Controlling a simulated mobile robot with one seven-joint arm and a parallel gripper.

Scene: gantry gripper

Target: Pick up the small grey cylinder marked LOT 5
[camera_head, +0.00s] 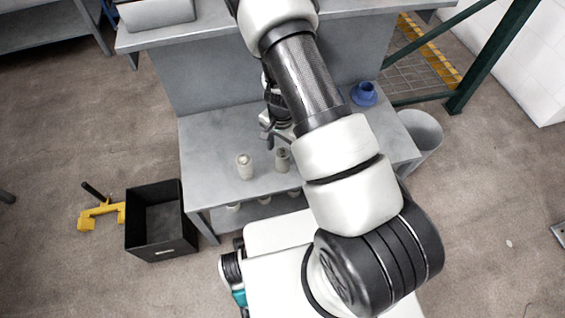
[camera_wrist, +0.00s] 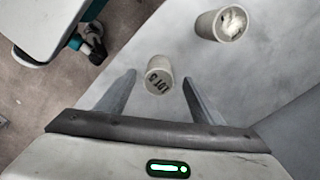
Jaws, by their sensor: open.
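In the wrist view, a small grey cylinder (camera_wrist: 159,76) with dark LOT lettering shows between the two fingers of my open gripper (camera_wrist: 160,84). Its number is too blurred to read surely. A gap shows on each side, and I cannot tell the gripper's height above it. A second pale cylinder (camera_wrist: 231,23) with a rough white top stands to the upper right. In the head view, two such cylinders, one on the left (camera_head: 245,167) and one on the right (camera_head: 283,160), stand upright on the grey bench. My gripper (camera_head: 277,138) is close behind the right one, partly hidden by my arm.
The grey bench (camera_head: 215,142) has clear room left of the cylinders. Several more pale cylinders sit on its lower shelf. A blue flanged part (camera_head: 364,94) lies at the back right. A grey bin (camera_head: 424,132) stands right of the bench, a black crate (camera_head: 153,240) left of it.

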